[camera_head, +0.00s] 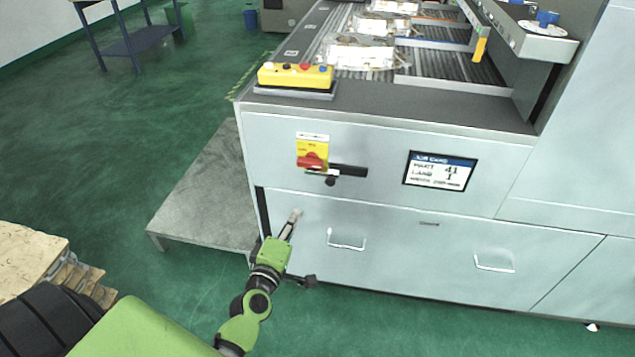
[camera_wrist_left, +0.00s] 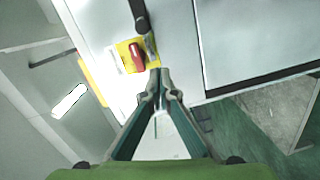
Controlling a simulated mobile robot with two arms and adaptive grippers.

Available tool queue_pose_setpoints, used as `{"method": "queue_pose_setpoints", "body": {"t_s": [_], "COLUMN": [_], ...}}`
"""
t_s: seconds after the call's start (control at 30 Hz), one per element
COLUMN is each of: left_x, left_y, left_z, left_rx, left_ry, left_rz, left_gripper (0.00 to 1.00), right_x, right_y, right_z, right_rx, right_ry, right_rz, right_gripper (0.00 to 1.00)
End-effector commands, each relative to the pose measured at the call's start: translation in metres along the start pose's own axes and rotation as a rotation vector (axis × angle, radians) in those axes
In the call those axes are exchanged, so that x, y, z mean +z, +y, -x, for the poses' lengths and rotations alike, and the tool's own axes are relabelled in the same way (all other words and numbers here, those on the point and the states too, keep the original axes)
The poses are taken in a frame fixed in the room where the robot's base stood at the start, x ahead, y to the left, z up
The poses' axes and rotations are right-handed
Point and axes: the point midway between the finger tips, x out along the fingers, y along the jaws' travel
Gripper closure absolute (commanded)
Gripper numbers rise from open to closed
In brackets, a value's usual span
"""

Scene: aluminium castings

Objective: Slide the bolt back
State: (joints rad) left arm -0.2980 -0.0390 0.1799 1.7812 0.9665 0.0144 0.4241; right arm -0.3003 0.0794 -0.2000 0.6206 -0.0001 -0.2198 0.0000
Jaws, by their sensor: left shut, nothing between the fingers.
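A black bolt (camera_head: 348,170) with a round knob lies horizontally on the grey cabinet front, just right of a red rotary switch (camera_head: 311,160) on a yellow plate. In the left wrist view a dark bar that looks like the bolt (camera_wrist_left: 140,14) shows at the top edge, beyond the red switch (camera_wrist_left: 137,56). My left gripper (camera_head: 297,214) is shut and empty, below and left of the bolt and apart from it in the picture. Its fingertips (camera_wrist_left: 160,74) meet in the left wrist view. My right gripper is not in view.
The cabinet drawer below has wire handles (camera_head: 347,242). A label screen (camera_head: 440,171) sits right of the bolt. A yellow button box (camera_head: 295,75) stands on the cabinet top near castings (camera_head: 358,57). A low grey platform (camera_head: 207,190) is at the left; green floor is open beyond.

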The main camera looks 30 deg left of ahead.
Motion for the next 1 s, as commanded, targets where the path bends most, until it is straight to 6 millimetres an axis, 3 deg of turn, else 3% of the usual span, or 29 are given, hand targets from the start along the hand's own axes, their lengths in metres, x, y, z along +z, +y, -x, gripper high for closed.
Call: {"method": "queue_pose_setpoints", "body": {"t_s": [0.03,0.13,0.57,0.77,1.0], "left_x": [-0.006,-0.012,-0.013,-0.014,-0.015], "left_y": [0.012,0.023,0.025,0.027,0.029], "left_z": [0.000,0.000,-0.005,-0.035,-0.088], "left_rx": [0.019,0.038,0.042,0.043,0.043], "left_ry": [0.014,0.026,0.027,0.027,0.027], "left_rz": [0.022,0.048,0.050,0.049,0.048], "left_gripper": [1.00,1.00,1.00,1.00,1.00], "right_x": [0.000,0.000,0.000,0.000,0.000], "right_y": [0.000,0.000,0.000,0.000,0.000], "right_z": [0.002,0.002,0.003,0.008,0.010], "right_rx": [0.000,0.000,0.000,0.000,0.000], "right_ry": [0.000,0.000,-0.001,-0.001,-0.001], "right_rz": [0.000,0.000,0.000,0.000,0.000], "right_gripper": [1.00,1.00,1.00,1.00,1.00]}}
